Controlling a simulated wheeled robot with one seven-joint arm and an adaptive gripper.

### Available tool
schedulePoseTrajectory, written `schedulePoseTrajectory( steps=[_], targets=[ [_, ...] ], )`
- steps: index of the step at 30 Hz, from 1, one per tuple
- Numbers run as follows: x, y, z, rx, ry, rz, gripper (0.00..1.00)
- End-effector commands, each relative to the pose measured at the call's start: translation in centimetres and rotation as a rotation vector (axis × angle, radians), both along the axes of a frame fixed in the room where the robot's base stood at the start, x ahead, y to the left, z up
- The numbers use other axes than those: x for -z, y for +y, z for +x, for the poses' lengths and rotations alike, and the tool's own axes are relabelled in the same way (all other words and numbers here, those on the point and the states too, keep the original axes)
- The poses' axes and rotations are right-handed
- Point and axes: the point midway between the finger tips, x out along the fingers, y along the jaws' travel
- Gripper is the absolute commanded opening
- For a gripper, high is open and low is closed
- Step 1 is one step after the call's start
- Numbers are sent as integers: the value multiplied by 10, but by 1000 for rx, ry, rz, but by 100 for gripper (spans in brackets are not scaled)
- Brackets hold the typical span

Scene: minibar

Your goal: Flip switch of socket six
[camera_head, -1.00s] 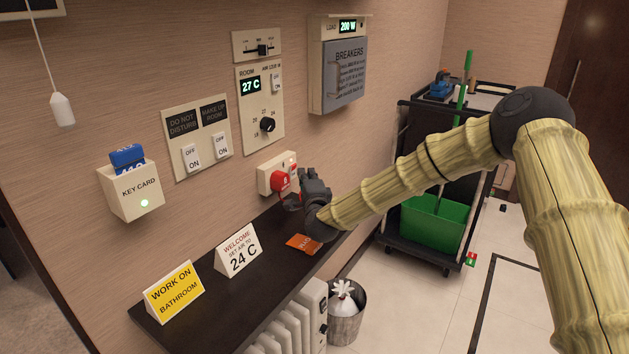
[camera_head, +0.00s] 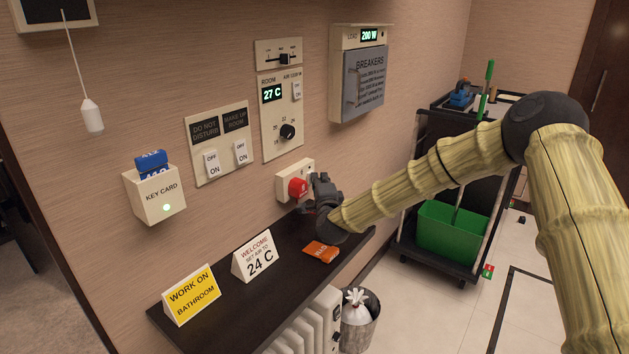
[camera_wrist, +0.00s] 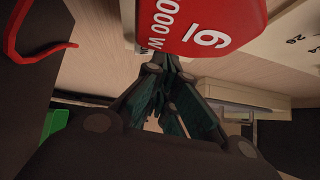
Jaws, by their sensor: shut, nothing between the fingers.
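The cream wall socket (camera_head: 288,178) sits just above the dark shelf. A red plug (camera_head: 299,187) covers much of its front. In the wrist view the red plug (camera_wrist: 200,22) is large and shows white lettering with "000 W" and a digit that reads as 6 or 9. My gripper (camera_head: 318,190) is just right of the plug, close to the socket's right end. In the wrist view the fingertips (camera_wrist: 170,65) are together and empty, right beside the plug's edge. I cannot tell whether they touch it. The socket's switch is hidden from both views.
The dark shelf (camera_head: 225,300) below holds an orange packet (camera_head: 320,251), a "24 C" sign (camera_head: 256,257) and a yellow sign (camera_head: 191,294). The thermostat panel (camera_head: 281,118) and breaker box (camera_head: 359,75) are above. A cart with a green bucket (camera_head: 452,234) stands right.

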Motion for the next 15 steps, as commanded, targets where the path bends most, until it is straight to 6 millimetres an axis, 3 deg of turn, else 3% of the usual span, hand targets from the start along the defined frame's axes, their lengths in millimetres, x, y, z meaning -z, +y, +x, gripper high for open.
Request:
schedulePoseTrajectory(
  steps=[11,15],
  targets=[
    [-3,-18,-14,-9,1,0,0],
    [-6,-21,-37,-15,1,1,0]
  ],
)
